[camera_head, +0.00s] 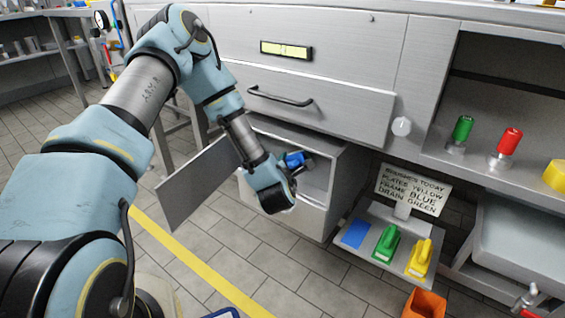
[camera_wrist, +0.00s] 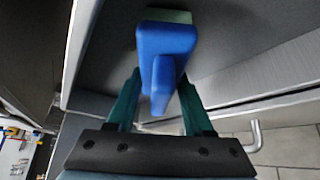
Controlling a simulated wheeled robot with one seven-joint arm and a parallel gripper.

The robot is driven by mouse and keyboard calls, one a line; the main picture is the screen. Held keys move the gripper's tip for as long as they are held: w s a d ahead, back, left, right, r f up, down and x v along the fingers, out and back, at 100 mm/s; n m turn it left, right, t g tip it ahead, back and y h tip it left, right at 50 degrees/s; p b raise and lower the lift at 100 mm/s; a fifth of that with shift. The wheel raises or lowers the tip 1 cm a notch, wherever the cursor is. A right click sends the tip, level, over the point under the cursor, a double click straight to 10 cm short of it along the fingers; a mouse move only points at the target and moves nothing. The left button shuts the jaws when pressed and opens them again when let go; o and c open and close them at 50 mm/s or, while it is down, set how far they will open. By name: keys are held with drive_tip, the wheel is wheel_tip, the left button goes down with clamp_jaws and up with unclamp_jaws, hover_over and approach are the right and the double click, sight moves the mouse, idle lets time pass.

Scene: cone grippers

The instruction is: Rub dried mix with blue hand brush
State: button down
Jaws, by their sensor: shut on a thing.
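My gripper (camera_head: 298,165) is shut on a blue hand brush (camera_wrist: 165,55), held by its handle between two dark green fingers. The brush also shows as a small blue patch in the head view (camera_head: 295,159). It is at the open compartment (camera_head: 312,170) below the drawers. In the wrist view the brush's pale green far end is close to a grey surface; I cannot tell whether they touch. No dried mix can be made out. A sign (camera_head: 411,190) reads plates yellow, frame blue, drain green.
An open door panel (camera_head: 198,182) stands left of my gripper. A low shelf (camera_head: 345,211) holds a blue patch (camera_head: 355,233), a green brush (camera_head: 386,244) and a yellow brush (camera_head: 420,259). An orange bin (camera_head: 425,304) is below. Green (camera_head: 462,129) and red (camera_head: 509,142) items stand at right.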

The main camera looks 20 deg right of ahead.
drive_tip(key=shift+s+d, duration=0.35)
drive_tip(key=shift+s, duration=0.35)
drive_tip(key=shift+w, duration=0.1)
drive_tip(key=shift+w+a+r, duration=0.1)
drive_tip(key=shift+w+a, duration=0.15)
drive_tip(key=shift+w, duration=0.35)
drive_tip(key=shift+w+a+f, duration=0.1)
drive_tip(key=shift+w+a, duration=0.1)
drive_tip(key=shift+w, duration=0.45)
drive_tip(key=shift+w+a+r, duration=0.1)
drive_tip(key=shift+w+a, duration=0.15)
drive_tip(key=shift+w, duration=0.35)
drive_tip(key=s+a, duration=0.3)
drive_tip(key=a, duration=0.2)
drive_tip(key=shift+a, duration=0.2)
drive_tip(key=a, duration=0.1)
drive_tip(key=s+a, duration=0.1)
drive_tip(key=shift+s+a+p, duration=0.25)
drive_tip(key=shift+a+p, duration=0.05)
